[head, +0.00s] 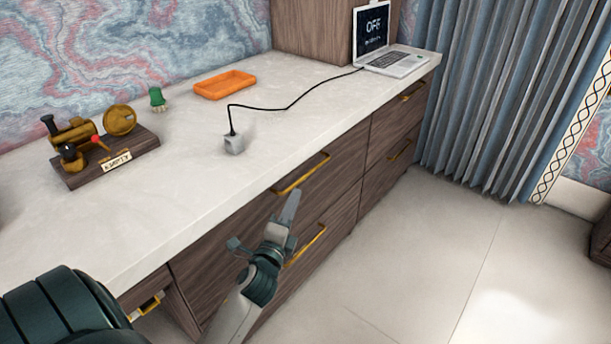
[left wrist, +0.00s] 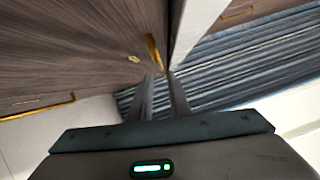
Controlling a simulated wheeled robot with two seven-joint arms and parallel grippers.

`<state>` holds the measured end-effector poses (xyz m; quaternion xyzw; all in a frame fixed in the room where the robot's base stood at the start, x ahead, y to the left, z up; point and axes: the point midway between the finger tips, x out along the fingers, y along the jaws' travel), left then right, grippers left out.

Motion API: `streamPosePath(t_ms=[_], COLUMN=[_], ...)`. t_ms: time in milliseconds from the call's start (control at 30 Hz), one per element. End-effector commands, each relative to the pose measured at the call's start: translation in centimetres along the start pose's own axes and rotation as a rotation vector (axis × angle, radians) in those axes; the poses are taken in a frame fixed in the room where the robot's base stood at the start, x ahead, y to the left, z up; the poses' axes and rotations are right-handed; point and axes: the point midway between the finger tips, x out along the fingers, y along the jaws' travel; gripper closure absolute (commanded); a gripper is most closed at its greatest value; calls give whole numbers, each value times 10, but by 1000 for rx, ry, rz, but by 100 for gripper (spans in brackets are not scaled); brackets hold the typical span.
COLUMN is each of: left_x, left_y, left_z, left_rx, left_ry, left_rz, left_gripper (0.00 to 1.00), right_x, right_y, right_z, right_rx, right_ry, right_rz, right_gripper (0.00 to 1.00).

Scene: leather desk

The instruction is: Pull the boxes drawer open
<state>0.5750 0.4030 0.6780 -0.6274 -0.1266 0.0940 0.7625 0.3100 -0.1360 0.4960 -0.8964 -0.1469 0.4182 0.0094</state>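The desk's wooden front has several drawers with gold bar handles, all of which look closed. No readable label shows which is the boxes drawer. My left gripper (head: 291,207) is in front of the upper middle drawer (head: 230,228), just below its gold handle (head: 301,174). In the left wrist view, a gold handle (left wrist: 153,49) lies just beyond the fingertips (left wrist: 160,78), with a small gold plate (left wrist: 133,58) beside it. A narrow gap shows between the fingers, with nothing held. My right gripper is out of view.
A lower drawer handle (head: 306,245) sits close beside my left gripper. The pale desktop (head: 190,190) overhangs above, bearing a laptop (head: 390,58), an orange tray (head: 224,84), a cabled grey cube (head: 234,145) and a brass device (head: 90,140). The floor (head: 430,260) is clear.

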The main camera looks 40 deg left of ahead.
Motion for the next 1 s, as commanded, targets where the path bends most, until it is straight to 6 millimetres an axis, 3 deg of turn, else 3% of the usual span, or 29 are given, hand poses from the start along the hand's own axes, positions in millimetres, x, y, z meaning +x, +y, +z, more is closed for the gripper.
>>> streamPosePath(t_ms=[500, 700, 1000], left_x=[90, 106, 110], left_y=[0, 0, 0], left_z=[0, 0, 0], left_rx=[0, 0, 0], left_ry=[0, 0, 0], left_rz=[-1, 0, 0], left_gripper=[83, 83, 83], right_x=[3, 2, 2], right_y=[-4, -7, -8], right_z=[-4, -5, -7], right_rx=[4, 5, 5], right_ry=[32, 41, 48], right_rz=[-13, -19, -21], right_gripper=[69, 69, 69])
